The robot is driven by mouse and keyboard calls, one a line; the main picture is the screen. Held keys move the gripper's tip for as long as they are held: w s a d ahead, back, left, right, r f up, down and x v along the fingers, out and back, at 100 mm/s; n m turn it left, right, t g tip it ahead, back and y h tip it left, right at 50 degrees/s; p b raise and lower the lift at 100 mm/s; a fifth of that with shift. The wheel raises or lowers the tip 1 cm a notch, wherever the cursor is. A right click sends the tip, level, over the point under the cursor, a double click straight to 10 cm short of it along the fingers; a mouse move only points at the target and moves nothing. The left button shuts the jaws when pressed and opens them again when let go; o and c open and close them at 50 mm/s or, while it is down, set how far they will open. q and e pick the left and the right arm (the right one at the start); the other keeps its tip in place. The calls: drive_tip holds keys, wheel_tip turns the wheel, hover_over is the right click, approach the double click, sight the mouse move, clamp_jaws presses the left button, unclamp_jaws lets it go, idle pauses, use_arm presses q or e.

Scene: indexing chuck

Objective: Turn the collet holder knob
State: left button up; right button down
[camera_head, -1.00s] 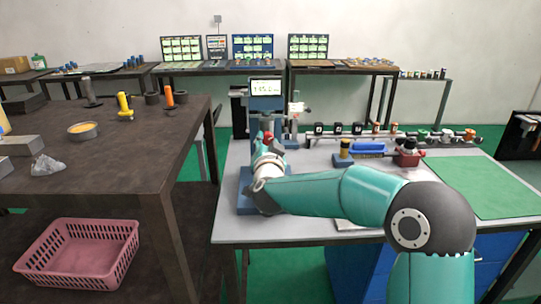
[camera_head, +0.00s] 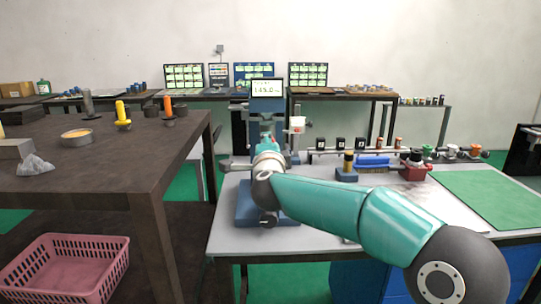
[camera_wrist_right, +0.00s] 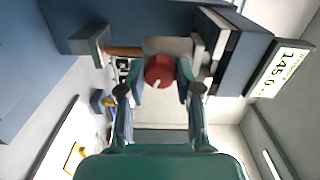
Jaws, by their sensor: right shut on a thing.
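The chuck device stands on the light workbench, with a blue base (camera_head: 247,205) and a lit display (camera_head: 267,88) on top. In the right wrist view the display (camera_wrist_right: 281,72) reads about 145.0. A round red knob (camera_wrist_right: 159,71) with a white mark sits at the device's front. My right gripper (camera_wrist_right: 160,86) is shut on this knob, one finger on each side. In the head view my right arm reaches in from the lower right, and its wrist hides the knob. My left gripper is not in view.
A grey bar (camera_head: 237,164) sticks out left of my right wrist. A red block (camera_head: 415,172), a blue brush (camera_head: 372,163) and a rail with several holders (camera_head: 340,144) lie to the right. A green mat (camera_head: 490,198) is clear. A dark table (camera_head: 100,180) stands left.

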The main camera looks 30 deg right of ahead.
drive_tip(key=m+b, duration=0.3)
drive_tip(key=m, duration=0.4)
drive_tip(key=m+b, duration=0.4)
drive_tip(key=m, duration=0.3)
drive_tip(key=m+b, duration=0.4)
drive_tip(key=m, duration=0.3)
drive_tip(key=shift+d+f+m, duration=0.1)
drive_tip(key=shift+f+m, duration=0.15)
drive_tip(key=shift+m, duration=0.05)
drive_tip(key=c, duration=0.8)
unclamp_jaws()
drive_tip(key=shift+d, duration=0.1)
drive_tip(key=shift+o, duration=0.2)
drive_tip(key=shift+r, duration=0.25)
drive_tip(key=shift+s, duration=0.1)
